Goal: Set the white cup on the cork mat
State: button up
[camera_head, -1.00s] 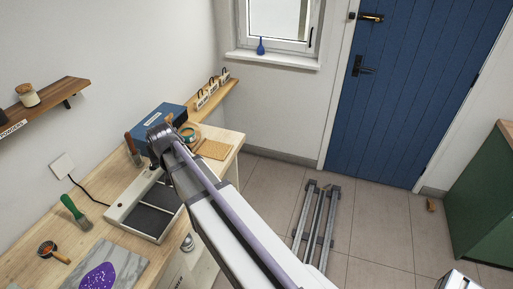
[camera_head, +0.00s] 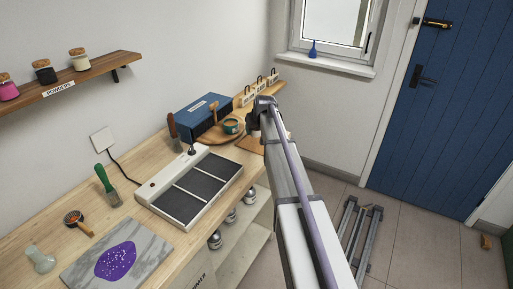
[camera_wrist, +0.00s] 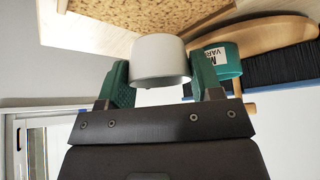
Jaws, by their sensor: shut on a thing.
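The white cup (camera_wrist: 160,62) sits between the green fingers of my gripper (camera_wrist: 160,78) in the wrist view, and the fingers are shut on it. The cork mat (camera_wrist: 140,16) shows at the top of the wrist view, beyond the cup. A gap between cup and mat cannot be judged. In the head view my gripper (camera_head: 263,106) is over the far right end of the bench, and the cork mat (camera_head: 250,144) is partly hidden by my arm. I cannot make out the cup there.
A teal tin (camera_wrist: 223,62) stands on a round wooden board (camera_wrist: 270,37) beside the mat. A blue box (camera_head: 203,115), a light panel with dark plates (camera_head: 190,190), a green-handled brush (camera_head: 107,185) and a marble slab (camera_head: 85,265) are along the bench.

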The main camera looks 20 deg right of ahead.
aim_at(256, 136)
jog(key=shift+f, duration=0.4)
notch_tip(256, 136, down, 4)
jog(key=b, duration=0.3)
jog(key=shift+r, duration=0.35)
jog(key=shift+f, duration=0.15)
jog(key=o, duration=0.9)
jog(key=shift+o, duration=0.2)
